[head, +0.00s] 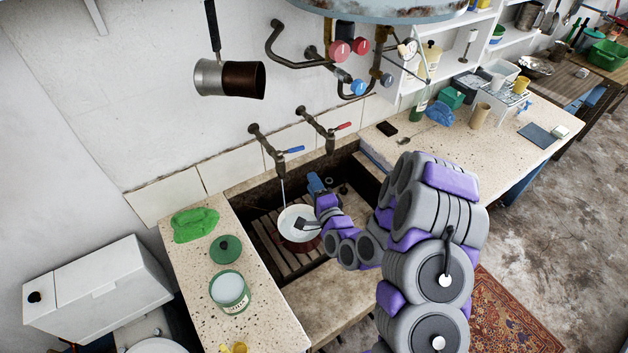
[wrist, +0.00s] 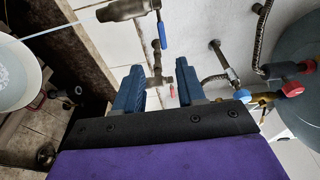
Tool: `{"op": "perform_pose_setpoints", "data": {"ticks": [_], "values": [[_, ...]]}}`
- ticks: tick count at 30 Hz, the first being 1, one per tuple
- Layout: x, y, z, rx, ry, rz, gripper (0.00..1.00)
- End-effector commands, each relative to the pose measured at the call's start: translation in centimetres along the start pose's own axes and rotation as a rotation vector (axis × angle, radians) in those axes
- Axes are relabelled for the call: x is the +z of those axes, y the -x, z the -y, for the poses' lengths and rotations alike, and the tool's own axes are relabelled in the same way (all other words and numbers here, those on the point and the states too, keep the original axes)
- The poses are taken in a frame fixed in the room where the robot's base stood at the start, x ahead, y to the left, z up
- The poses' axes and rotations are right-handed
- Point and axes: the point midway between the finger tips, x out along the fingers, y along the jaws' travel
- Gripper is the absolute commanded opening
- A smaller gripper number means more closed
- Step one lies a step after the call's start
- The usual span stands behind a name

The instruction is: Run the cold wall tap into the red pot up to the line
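The red pot (head: 303,246) stands on the slatted floor of the stone trough, its pale inside facing up. Part of its rim is behind my gripper; the water level and line cannot be made out. The cold wall tap (head: 272,151), with a blue lever (head: 294,150), is above it. A thin stream (head: 283,193) runs from its spout down into the pot. In the wrist view the pot (wrist: 16,75) is at the left edge and the blue lever (wrist: 163,34) is at top centre. My gripper (head: 317,181) is open and empty, below and right of this tap (wrist: 162,82).
A second tap with a red lever (head: 343,127) is to the right on the wall. A green cloth (head: 194,224), green lid (head: 226,249) and green tin (head: 229,290) stand on the left ledge. Pipes with red and blue knobs (head: 340,51) hang above.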

Motion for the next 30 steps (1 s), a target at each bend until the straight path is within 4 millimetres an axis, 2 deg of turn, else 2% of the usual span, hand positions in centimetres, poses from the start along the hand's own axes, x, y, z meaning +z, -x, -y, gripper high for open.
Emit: {"op": "perform_pose_setpoints", "data": {"ticks": [11, 30], "values": [[-0.18, 1.13, 0.22, -0.001, -0.001, -0.011, 0.39], [-0.14, 1.17, 0.12, -0.002, 0.000, -0.010, 0.39]]}}
